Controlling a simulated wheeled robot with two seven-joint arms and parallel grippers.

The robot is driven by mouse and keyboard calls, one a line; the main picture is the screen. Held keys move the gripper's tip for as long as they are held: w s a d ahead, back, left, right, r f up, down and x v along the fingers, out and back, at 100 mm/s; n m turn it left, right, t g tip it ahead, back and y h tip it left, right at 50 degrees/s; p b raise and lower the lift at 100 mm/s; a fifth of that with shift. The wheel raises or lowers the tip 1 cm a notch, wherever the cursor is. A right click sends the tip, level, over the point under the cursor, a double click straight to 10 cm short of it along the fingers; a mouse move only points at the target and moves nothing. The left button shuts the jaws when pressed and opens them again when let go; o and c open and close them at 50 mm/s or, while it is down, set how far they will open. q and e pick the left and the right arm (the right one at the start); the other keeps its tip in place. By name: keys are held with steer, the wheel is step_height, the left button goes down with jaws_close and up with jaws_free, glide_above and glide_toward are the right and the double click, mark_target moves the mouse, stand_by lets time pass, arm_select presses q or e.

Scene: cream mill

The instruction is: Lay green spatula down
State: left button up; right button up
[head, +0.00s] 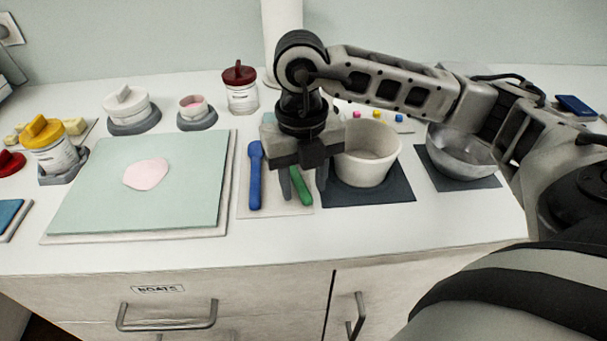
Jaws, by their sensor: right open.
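The green spatula (301,190) lies on a light rest mat (275,208), with its lower end showing and its upper part hidden behind my right gripper. A blue spatula (255,176) lies on the same mat to its left. My right gripper (304,186) points down over the green spatula. Its jaws are open, with one finger on each side of the spatula; whether either finger touches it I cannot tell. My left gripper is not in view.
A white tub (367,158) on a dark mat stands close to the right of my gripper. A metal bowl (462,155) is further right. A green board (100,205) with a pink patch (146,174) lies left. Jars stand behind. The counter's front strip is clear.

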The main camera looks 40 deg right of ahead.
arm_select(q)
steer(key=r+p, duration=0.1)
steer(key=p, duration=0.1)
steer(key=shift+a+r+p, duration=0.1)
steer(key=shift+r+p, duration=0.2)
steer(key=shift+p, duration=0.05)
arm_select(e)
step_height(320, 180, up, 16)
steer(key=shift+w, duration=0.45)
steer(key=shift+d, duration=0.1)
